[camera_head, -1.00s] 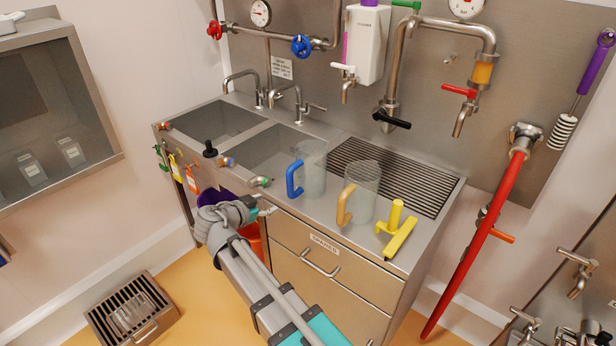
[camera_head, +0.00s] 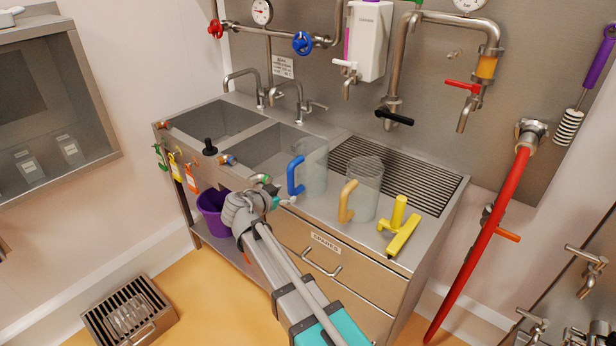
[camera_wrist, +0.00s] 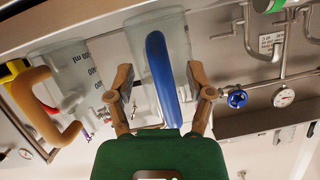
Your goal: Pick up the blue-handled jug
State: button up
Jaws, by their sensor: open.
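The blue-handled jug (camera_head: 316,166) is clear and stands upright on the steel counter, between the sink basin and the drainboard. Its blue handle (camera_head: 295,176) faces my arm. My gripper (camera_head: 286,201) is just in front of the handle, low at the counter's front edge. In the wrist view, my gripper (camera_wrist: 161,95) is open, with one brown finger on each side of the blue handle (camera_wrist: 160,75). The clear jug body (camera_wrist: 178,40) lies beyond the fingers. I cannot tell whether either finger touches the handle.
A tan-handled clear jug (camera_head: 367,187) stands close to the right, also in the wrist view (camera_wrist: 72,75). A yellow squeegee-like tool (camera_head: 401,232) lies right of it. Taps (camera_head: 288,95) rise behind the sink basins (camera_head: 262,152). A purple bucket (camera_head: 212,212) sits below.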

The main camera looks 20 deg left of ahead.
aim_at(306, 172)
dwell(0.3)
jog(key=shift+b+x, duration=1.05)
jog(key=shift+x, duration=1.6)
jog(key=shift+s+d, duration=0.1)
jog(key=shift+d, duration=0.1)
grip_shut()
